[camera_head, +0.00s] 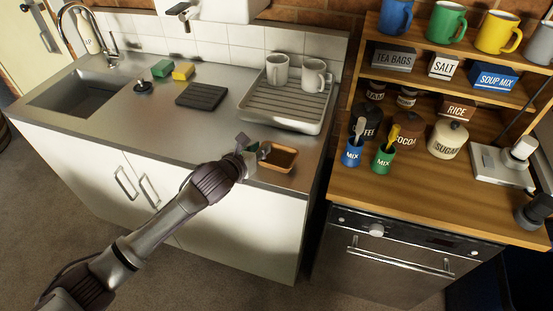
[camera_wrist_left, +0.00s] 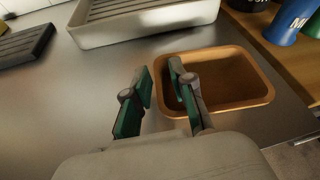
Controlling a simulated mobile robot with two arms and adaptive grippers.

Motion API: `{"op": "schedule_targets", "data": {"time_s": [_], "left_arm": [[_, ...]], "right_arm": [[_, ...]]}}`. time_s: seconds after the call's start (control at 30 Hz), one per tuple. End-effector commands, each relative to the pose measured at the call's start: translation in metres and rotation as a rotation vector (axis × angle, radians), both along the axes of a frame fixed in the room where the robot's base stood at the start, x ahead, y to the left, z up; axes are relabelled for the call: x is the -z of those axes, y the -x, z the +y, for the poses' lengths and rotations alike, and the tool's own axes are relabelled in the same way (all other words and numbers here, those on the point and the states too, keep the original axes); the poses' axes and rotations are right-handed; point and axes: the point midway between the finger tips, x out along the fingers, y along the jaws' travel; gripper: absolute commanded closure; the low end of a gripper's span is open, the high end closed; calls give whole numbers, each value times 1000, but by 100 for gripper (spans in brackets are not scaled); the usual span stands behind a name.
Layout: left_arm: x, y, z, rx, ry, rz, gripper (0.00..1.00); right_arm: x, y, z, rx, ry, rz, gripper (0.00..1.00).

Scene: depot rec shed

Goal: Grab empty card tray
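The card tray is a small open tan-orange tray (camera_head: 292,168) at the front right edge of the steel counter. Its inside looks dark and empty. In the left wrist view the tray (camera_wrist_left: 262,97) lies ahead and to the right. My left gripper (camera_head: 253,148) is at its left end. One finger is left of the tray; the other overlaps the tray's left side. I cannot tell whether either finger touches it. My right gripper cannot be made out.
A drying rack (camera_head: 314,117) with two mugs stands behind the tray. A dark ribbed mat (camera_head: 202,95) lies further left. Blue (camera_head: 352,156) and green (camera_head: 384,160) MIX cups stand on the wooden counter to the right. Bare steel lies left of the tray.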

Motion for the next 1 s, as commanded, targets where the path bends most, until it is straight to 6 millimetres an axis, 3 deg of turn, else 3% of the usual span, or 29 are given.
{"op": "schedule_targets", "data": {"time_s": [0.03, 0.1, 0.57, 0.67, 0.87, 1.0], "left_arm": [[0, 0, 0, 0, 0, 0, 89], [0, 0, 0, 0, 0, 1, 100], [-3, 0, 0, 0, 0, -1, 100], [-10, 0, 1, 1, -2, -3, 100], [-43, -1, 1, 0, -3, -7, 100], [-59, 2, -34, 5, 3, -4, 100]], "right_arm": [[0, 0, 1, 1, -1, 0, 65], [0, 0, 2, 1, -3, 1, 65], [1, 0, 3, 2, -3, 0, 65], [1, 0, 3, 2, -3, 0, 65], [6, 0, 3, 2, -3, 0, 65], [12, 0, 1, 1, -2, 0, 65]]}}
